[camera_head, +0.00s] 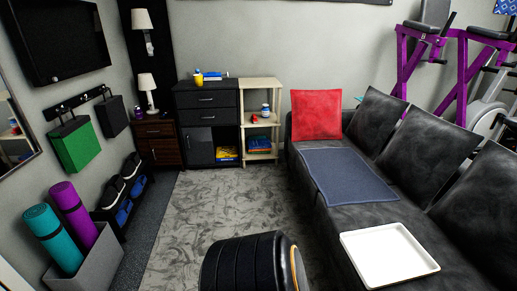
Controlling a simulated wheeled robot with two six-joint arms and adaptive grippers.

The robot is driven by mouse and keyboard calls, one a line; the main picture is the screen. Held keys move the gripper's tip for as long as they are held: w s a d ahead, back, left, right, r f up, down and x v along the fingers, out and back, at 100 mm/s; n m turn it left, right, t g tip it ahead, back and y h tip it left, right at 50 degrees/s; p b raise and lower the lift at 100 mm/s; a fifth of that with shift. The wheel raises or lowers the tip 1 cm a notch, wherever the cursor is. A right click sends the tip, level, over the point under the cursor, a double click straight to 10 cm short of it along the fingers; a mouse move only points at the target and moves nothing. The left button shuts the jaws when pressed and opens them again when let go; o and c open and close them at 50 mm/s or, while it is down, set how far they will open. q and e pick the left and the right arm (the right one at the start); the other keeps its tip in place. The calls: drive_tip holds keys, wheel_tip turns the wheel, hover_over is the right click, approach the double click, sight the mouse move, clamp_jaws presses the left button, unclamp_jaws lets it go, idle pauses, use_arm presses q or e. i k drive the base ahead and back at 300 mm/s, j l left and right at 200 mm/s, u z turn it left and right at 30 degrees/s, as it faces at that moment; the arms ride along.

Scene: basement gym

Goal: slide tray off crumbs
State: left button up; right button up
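A white rectangular tray (389,256) lies on the near part of the black sofa seat (455,268) at the lower right. Its inside looks empty. No crumbs can be seen; anything under the tray is hidden. Neither of my grippers shows in the head view.
A blue-grey mat (346,174) and a red cushion (316,114) are at the sofa's far end, with dark back cushions (420,142) along the right. A black round object (243,263) stands in front of me. The patterned carpet (215,205) is clear toward the cabinet (208,118).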

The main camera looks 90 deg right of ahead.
sight(388, 254)
drive_tip(key=z, duration=4.15)
